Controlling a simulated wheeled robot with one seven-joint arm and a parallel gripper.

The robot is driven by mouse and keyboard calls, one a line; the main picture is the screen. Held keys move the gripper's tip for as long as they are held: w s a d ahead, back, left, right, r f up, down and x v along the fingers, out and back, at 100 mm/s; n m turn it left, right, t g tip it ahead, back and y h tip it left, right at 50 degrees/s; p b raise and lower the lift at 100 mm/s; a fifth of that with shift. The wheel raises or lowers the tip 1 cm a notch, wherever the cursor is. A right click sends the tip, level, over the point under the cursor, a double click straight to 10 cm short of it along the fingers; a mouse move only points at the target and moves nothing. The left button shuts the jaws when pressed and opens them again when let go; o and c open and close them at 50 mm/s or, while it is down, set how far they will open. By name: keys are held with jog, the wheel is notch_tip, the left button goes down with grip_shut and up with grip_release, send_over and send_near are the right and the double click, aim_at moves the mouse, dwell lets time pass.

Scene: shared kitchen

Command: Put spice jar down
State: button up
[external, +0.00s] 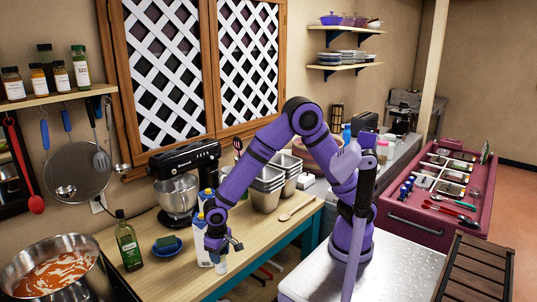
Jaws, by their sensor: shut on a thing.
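My gripper (222,252) points down over the front edge of the wooden counter (292,222), right of the green bottle. It is shut on a small pale jar, the spice jar (221,267), which shows below the fingers. The jar looks upright. I cannot tell whether its base touches the counter or hangs just above or in front of it. The fingers hide its upper part.
Close by are cartons (201,240), a dark green bottle (128,242), a blue dish (167,246) with a green sponge, and a stand mixer (180,185). A sauce pot (55,268) stands lower left. Several other jars (60,76) line the wall shelf.

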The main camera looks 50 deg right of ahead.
jog(key=shift+w+a+f, duration=0.85)
jog(key=shift+w+a, duration=0.9)
jog(key=shift+w, duration=0.35)
jog(key=shift+w+a+f, duration=0.85)
jog(key=shift+w+a, duration=0.95)
jog(key=shift+w, duration=0.35)
jog(key=shift+w+a+f, duration=0.85)
jog(key=shift+w+a, duration=0.9)
jog(key=shift+w, duration=0.35)
jog(key=shift+f, duration=0.1)
jog(key=o, duration=1)
notch_tip(320, 180, up, 12)
